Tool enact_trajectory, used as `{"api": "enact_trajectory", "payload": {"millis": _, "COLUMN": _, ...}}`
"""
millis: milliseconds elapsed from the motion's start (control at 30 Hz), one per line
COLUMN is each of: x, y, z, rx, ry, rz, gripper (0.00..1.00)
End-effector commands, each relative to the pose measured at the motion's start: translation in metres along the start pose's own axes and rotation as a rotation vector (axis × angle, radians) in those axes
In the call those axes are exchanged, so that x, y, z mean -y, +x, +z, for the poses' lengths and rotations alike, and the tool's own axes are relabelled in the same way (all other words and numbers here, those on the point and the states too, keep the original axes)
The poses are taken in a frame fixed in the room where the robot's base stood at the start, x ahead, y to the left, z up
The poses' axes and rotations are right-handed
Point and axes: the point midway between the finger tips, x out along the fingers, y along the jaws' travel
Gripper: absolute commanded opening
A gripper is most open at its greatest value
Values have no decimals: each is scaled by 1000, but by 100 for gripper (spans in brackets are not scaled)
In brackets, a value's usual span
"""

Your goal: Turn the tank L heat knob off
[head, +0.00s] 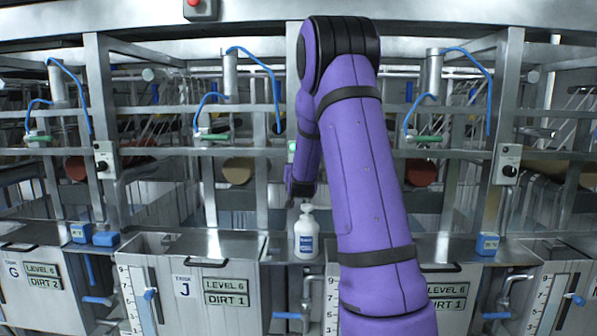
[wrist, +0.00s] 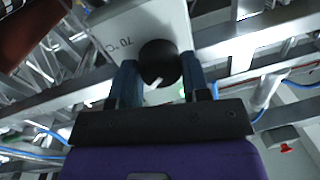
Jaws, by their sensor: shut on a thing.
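In the wrist view, a round black knob (wrist: 157,62) with a white pointer mark sits on a pale control box (wrist: 116,28) printed "70 °C". My gripper (wrist: 159,78) has one blue-grey finger on each side of the knob and is shut on it. In the head view, my gripper (head: 301,188) is partly hidden by my purple arm, and this knob and its box are hidden too. No label reading L can be seen in either view.
Other heat knob boxes stand at the left (head: 105,158) and right (head: 507,164). A white pump bottle (head: 306,236) stands on the ledge below my gripper. Tank J (head: 215,246) is left of it. Blue hoses (head: 270,75) and steel posts (head: 100,110) surround the workspace.

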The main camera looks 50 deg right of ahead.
Motion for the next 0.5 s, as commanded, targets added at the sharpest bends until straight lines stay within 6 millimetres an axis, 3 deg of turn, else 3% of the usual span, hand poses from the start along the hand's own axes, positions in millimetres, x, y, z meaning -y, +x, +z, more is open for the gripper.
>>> {"api": "enact_trajectory", "payload": {"millis": 500, "x": 3, "y": 0, "z": -1, "rx": 44, "ry": -458, "rz": 10, "gripper": 19}}
